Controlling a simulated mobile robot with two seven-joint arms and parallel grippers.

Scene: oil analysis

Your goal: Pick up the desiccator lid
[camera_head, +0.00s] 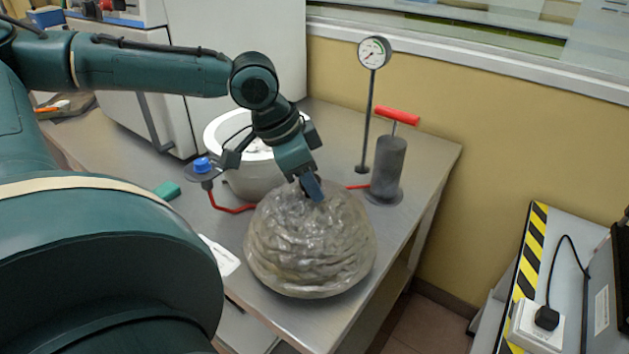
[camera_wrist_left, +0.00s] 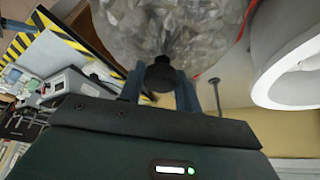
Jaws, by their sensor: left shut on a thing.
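The desiccator lid (camera_head: 310,250) is a greyish, see-through dome with a rippled surface. In the head view it appears over the front part of the metal table, beside the white-rimmed desiccator base (camera_head: 245,182). My left gripper (camera_head: 313,190) comes down from above and is shut on the knob at the lid's top. In the left wrist view the dark knob (camera_wrist_left: 160,76) sits between the two fingers, with the lid (camera_wrist_left: 165,30) beyond it. The base also shows in the wrist view (camera_wrist_left: 290,75). I cannot tell whether the lid touches the table. My right gripper is not in view.
A hand pump (camera_head: 387,168) with a red handle and a gauge on a stand (camera_head: 372,55) are behind the lid to the right. A striped-edge bench (camera_head: 530,255) is at right.

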